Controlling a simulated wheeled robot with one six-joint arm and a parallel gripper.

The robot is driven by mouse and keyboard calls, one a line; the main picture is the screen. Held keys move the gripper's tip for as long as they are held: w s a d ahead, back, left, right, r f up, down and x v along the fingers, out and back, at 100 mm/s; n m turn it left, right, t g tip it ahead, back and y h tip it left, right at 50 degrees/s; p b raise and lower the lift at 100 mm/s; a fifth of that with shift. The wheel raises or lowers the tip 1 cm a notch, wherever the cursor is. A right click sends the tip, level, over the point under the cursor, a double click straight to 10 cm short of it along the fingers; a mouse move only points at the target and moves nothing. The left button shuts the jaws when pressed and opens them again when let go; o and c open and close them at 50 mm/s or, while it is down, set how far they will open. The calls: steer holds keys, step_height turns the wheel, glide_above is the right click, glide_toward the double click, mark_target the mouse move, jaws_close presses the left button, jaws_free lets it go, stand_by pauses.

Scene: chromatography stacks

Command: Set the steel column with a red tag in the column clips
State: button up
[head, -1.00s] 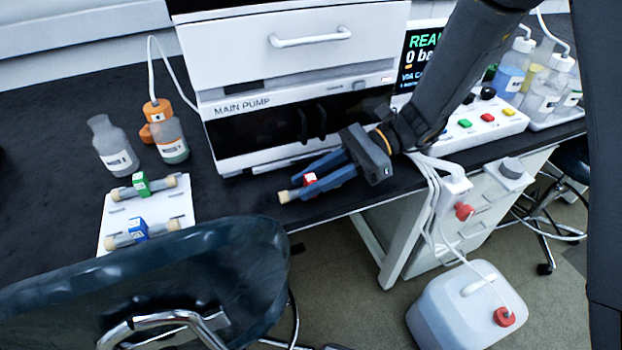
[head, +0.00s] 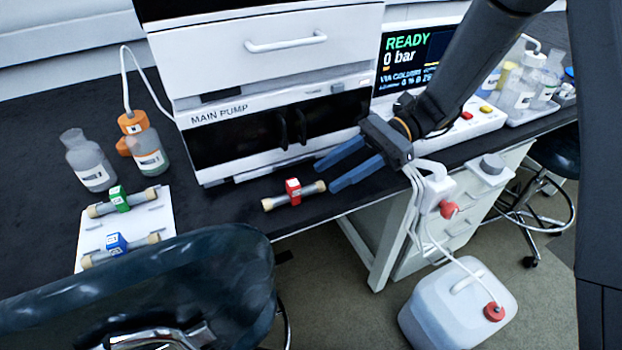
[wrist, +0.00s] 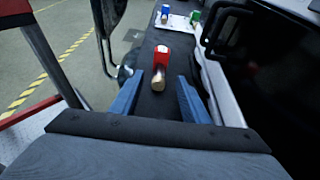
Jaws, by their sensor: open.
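The steel column with a red tag (head: 293,191) lies on the dark bench in front of the main pump, near the bench's front edge. It also shows in the wrist view (wrist: 160,62), end-on, ahead of the fingers. My gripper (head: 326,177) is open and empty, just right of the column's right end and apart from it. In the wrist view my gripper (wrist: 157,98) has a blue finger on each side of the column's near end. Two dark upright pieces (head: 292,126) stand on the pump's black front; I cannot tell whether they are the column clips.
A white tray (head: 158,200) at left holds columns with green (head: 119,197) and blue (head: 117,243) tags. Bottles stand behind it. A dark chair (head: 220,265) is close to the bench front. The pump (head: 262,115) rises right behind the red-tagged column.

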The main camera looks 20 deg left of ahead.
steer(key=shift+w+d, duration=1.25)
steer(key=shift+d, duration=0.2)
